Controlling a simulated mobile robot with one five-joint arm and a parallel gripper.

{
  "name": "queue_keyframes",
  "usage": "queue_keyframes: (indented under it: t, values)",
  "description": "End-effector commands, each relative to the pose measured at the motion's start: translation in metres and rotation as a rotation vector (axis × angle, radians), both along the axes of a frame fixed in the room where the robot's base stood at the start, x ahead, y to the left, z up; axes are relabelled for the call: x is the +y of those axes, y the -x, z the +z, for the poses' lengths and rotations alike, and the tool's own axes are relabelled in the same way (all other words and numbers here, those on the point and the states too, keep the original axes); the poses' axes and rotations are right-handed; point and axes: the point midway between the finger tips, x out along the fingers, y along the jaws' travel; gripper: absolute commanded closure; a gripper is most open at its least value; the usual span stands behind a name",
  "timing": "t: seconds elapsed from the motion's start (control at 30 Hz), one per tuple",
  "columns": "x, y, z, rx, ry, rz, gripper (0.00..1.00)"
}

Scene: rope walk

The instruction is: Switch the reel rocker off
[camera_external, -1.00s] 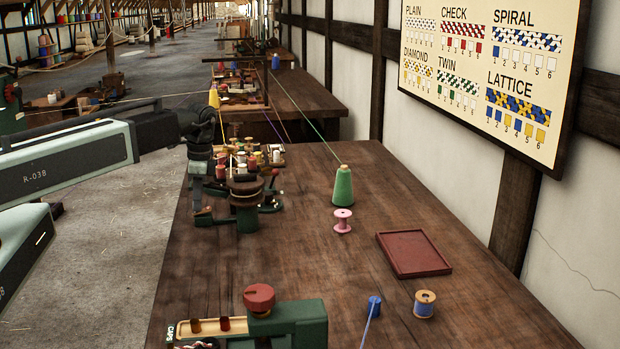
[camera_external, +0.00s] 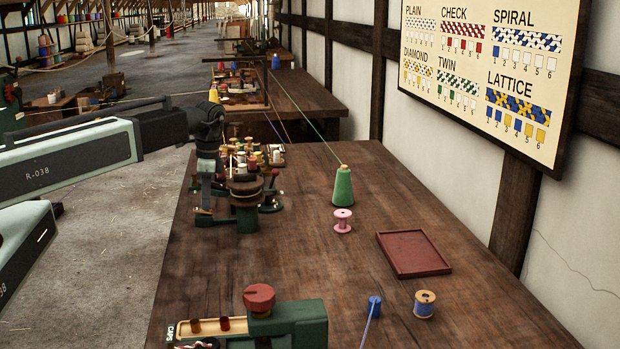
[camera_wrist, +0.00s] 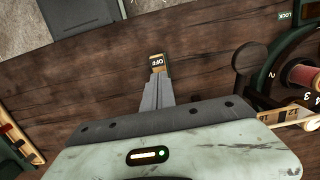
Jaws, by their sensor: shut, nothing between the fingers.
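The reel rocker shows in the wrist view as a small piece marked OFF (camera_wrist: 156,62), just beyond my fingertips. Its remaining part is hidden under my fingers, so I cannot tell which way it is tipped. In the external view its low green base (camera_external: 203,218) sits at the left edge of the table, beside the reel stand (camera_external: 246,208). My gripper (camera_wrist: 157,76) is shut and empty, pointing down over the rocker. In the external view my gripper (camera_external: 207,205) hangs just above that base. I cannot tell whether the fingertips touch the rocker.
A rack of several small spools (camera_external: 255,157) stands behind the reel stand. A green cone of thread (camera_external: 342,187) and a pink spool (camera_external: 343,221) stand to the right. A red tray (camera_external: 414,254) lies further right. A green box with a red knob (camera_external: 290,322) is in front.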

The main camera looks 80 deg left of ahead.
Motion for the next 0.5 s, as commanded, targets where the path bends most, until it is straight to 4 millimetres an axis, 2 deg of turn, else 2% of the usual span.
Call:
queue_keyframes:
  t: [0.03, 0.5]
  values:
    - [0.000, 0.000, 0.013, 0.001, 0.000, 0.000, 1.00]
    - [-0.002, -0.010, 0.114, 0.002, 0.001, -0.001, 1.00]
